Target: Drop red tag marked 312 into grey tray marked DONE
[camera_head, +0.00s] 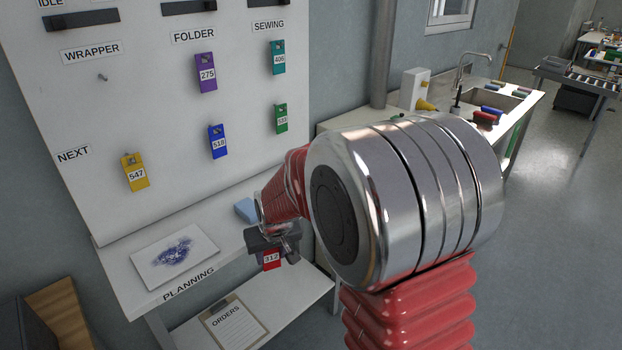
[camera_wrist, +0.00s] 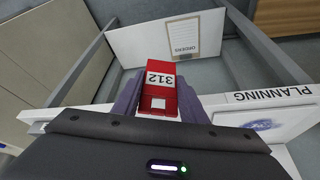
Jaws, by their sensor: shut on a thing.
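The red tag marked 312 (camera_head: 271,260) hangs from my gripper (camera_head: 272,243) in front of the planning table's edge. In the wrist view the red tag (camera_wrist: 159,77) sits between the two dark fingers of my gripper (camera_wrist: 160,98), its 312 label upside down. My gripper is shut on the tag. The lower shelf shows beyond the tag. No grey tray marked DONE can be made out in either view.
The planning table (camera_head: 118,264) holds a white sheet with a blue smudge (camera_head: 175,256) and a light blue block (camera_head: 246,209). An ORDERS clipboard (camera_head: 232,322) lies on the lower shelf. Several tags hang on the white board (camera_head: 120,110) behind. Open floor (camera_head: 560,220) lies right.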

